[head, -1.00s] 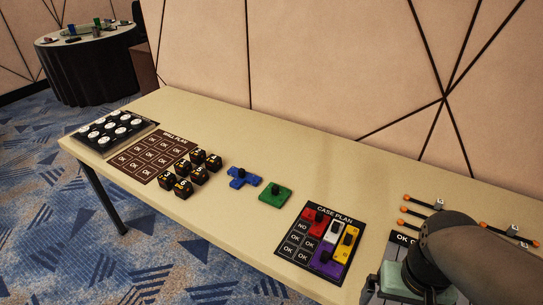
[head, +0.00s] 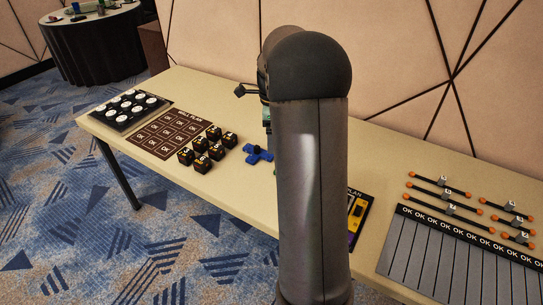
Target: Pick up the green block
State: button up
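The green block is hidden behind my arm in the head view; at most a sliver of its left edge shows beside the arm. A blue block (head: 257,154) with a dark knob lies on the table just left of my arm. My arm stands upright across the middle of the view. Only a small part of my gripper (head: 266,116) shows at the arm's left edge, above the table. Its fingertips are hidden, so I cannot tell whether it is open or shut or holds anything.
Several black numbered cubes (head: 207,148) stand left of the blue block, beside the wall plan sheet (head: 165,133). A black tray (head: 127,108) of white discs is at the far left. The case plan (head: 357,207) is mostly hidden. Orange-tipped pieces (head: 445,207) lie right, by a striped panel (head: 450,255).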

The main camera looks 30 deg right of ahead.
jog(key=w+d+f+m, duration=0.1)
jog(key=d+f+m, duration=0.1)
jog(key=d+m, duration=0.45)
jog(key=shift+n, duration=0.35)
jog(key=f, duration=0.3)
jog(key=d+f+p, duration=0.1)
jog(key=f, duration=0.3)
jog(key=d+f, duration=0.1)
jog(key=f, duration=0.2)
jog(key=shift+w+f+p, duration=0.25)
jog(key=shift+f+p, duration=0.05)
jog(key=shift+f, duration=0.1)
jog(key=shift+w+a+f+p, duration=0.15)
jog(key=shift+f+p, duration=0.2)
jog(key=shift+f, duration=1.3)
jog(key=shift+w+a+f+p, duration=0.15)
jog(key=shift+f+p, duration=0.2)
jog(key=shift+f, duration=1.3)
jog(key=shift+s, duration=0.1)
jog(key=c, duration=1.2)
